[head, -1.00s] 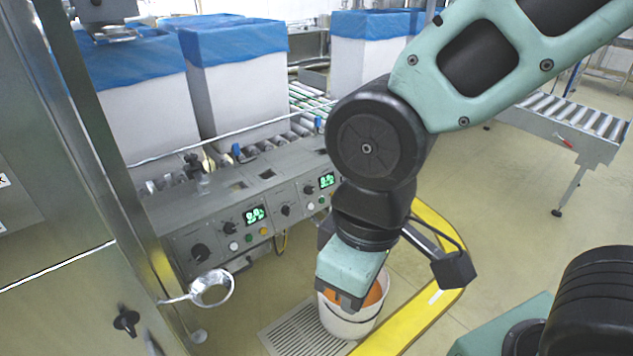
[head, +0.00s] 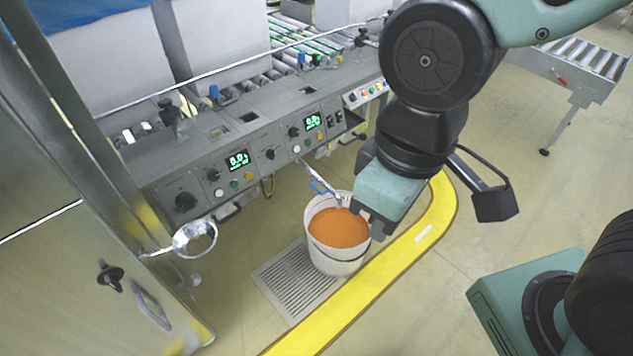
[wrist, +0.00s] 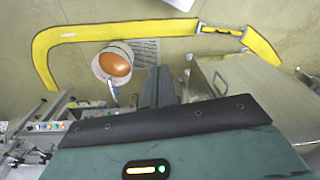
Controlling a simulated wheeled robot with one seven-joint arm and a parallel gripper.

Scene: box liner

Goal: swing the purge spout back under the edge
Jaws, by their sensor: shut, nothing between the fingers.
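The purge spout (head: 322,186) is a thin metal pipe with a blue part. It sticks out from under the front edge of the grey control console (head: 262,132), and its tip is over the white bucket (head: 340,258) of orange liquid. In the wrist view a thin spout (wrist: 113,94) shows small at the bucket's lower rim. My gripper (head: 377,226) is shut and empty, pointing down just right of the spout tip near the bucket's right rim. In the wrist view its dark fingers (wrist: 158,86) are together. Whether it touches the spout or bucket, I cannot tell.
A floor grate (head: 298,282) lies under and beside the bucket. A yellow floor strip (head: 400,262) curves around it. Lined boxes and rollers are behind the console. The floor at right is mostly open.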

